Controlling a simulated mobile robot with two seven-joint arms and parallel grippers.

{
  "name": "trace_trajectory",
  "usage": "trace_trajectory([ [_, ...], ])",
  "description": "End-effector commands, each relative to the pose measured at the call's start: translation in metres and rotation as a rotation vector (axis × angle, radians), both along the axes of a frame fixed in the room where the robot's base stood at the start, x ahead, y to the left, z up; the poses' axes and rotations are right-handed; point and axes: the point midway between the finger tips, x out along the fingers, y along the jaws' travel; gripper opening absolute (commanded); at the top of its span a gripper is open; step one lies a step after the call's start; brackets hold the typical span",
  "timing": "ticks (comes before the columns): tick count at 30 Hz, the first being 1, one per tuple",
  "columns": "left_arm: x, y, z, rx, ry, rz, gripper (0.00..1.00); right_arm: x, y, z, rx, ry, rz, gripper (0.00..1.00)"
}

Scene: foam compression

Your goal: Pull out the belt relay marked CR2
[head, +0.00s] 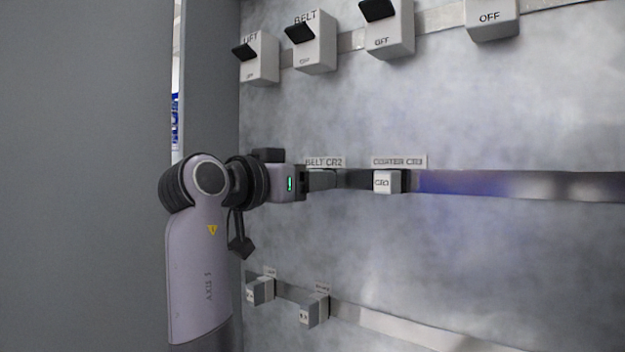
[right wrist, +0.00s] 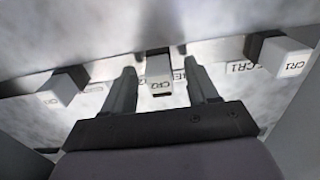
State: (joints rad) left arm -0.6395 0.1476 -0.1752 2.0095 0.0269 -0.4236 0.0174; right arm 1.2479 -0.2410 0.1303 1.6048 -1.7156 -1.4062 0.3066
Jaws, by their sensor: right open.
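The belt relay CR2 (right wrist: 160,68) is a small white-faced block on the rail, in the middle of the right wrist view. In the head view its label BELT CR2 (head: 324,162) shows, but my gripper hides the relay. My right gripper (head: 322,180) is at the rail just below that label. In the right wrist view my right gripper (right wrist: 159,76) is open, with one finger on each side of the relay and a visible gap on both sides. My left gripper is not in view.
The relay CR3 (head: 387,182) sits to the right on the same rail; the relay CR1 (right wrist: 290,62) is on the other side. Switches, one marked BELT (head: 316,45), line the rail above. Two small blocks, one here (head: 313,311), sit on the lower rail. A grey wall (head: 90,180) stands left.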

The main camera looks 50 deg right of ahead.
Motion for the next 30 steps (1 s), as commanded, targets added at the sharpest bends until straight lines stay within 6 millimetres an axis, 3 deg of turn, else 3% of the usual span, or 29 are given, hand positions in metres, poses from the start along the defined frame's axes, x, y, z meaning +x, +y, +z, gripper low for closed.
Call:
trace_trajectory([
  [20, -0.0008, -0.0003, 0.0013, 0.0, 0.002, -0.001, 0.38, -0.0004, -0.0001, 0.0, 0.0, -0.001, -0.001, 0.58],
  [21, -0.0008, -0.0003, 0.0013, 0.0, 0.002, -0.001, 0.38, -0.0004, -0.0001, 0.0, 0.0, -0.001, -0.001, 0.55],
  [26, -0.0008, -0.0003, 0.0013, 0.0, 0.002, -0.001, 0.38, -0.0004, -0.0001, 0.0, 0.0, -0.001, -0.001, 0.03],
  [30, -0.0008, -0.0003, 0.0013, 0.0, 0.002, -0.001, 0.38, -0.0004, 0.0002, 0.0002, -0.001, -0.001, -0.001, 0.0],
])
